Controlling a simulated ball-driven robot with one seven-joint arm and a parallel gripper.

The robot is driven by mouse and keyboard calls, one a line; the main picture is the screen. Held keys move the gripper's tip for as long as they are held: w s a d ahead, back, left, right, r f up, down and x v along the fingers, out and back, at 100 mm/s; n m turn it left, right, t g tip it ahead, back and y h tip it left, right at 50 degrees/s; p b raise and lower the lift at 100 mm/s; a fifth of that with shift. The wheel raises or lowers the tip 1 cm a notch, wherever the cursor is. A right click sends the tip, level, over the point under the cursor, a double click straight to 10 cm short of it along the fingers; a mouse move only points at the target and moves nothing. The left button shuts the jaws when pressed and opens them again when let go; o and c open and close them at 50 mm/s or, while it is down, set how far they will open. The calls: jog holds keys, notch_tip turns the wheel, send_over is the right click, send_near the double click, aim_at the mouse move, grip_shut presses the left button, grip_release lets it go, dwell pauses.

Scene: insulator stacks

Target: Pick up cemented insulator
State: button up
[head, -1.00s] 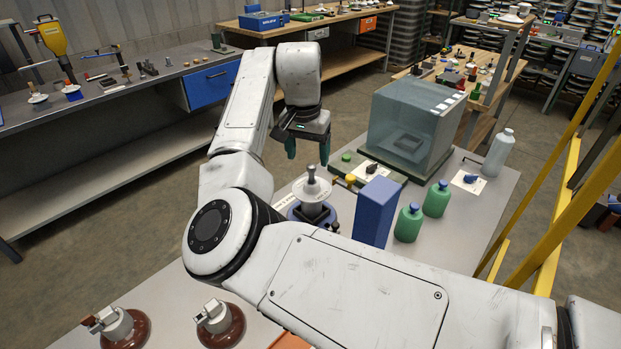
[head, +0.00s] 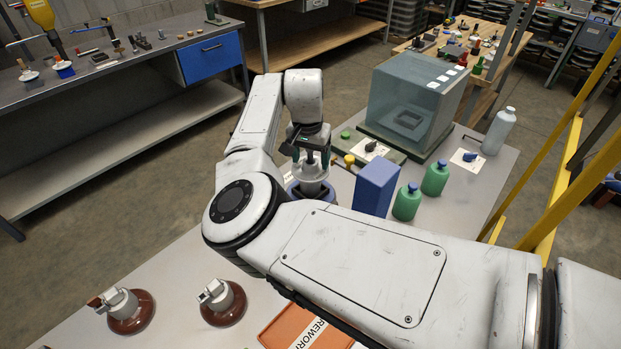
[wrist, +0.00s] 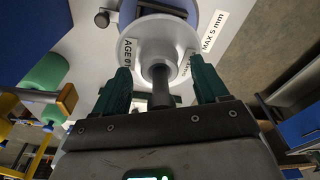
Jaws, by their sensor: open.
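A pale grey insulator (head: 312,188) with a round disc and an upright pin sits in a blue ring-shaped holder (head: 294,192) on the bench. My gripper (head: 311,164) is right above it, pointing down, with its green fingers spread. In the wrist view the open fingers of my gripper (wrist: 160,68) stand on either side of the dark pin and grey hub of the insulator (wrist: 158,46). Gaps show between the pin and both fingers. My gripper and wrist partly hide the insulator's top in the head view.
A blue block (head: 375,188) and two green bottles (head: 407,203) stand close on the right. A clear tank (head: 415,100) is behind them. Two brown insulators (head: 223,303) with metal caps and an orange REWORK tray (head: 290,325) are at the front.

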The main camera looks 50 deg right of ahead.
jog(key=shift+f, duration=0.4)
jog(key=shift+c, duration=0.2)
grip_shut()
jog(key=shift+d+r, duration=0.1)
jog(key=shift+r, duration=0.05)
dwell(0.4)
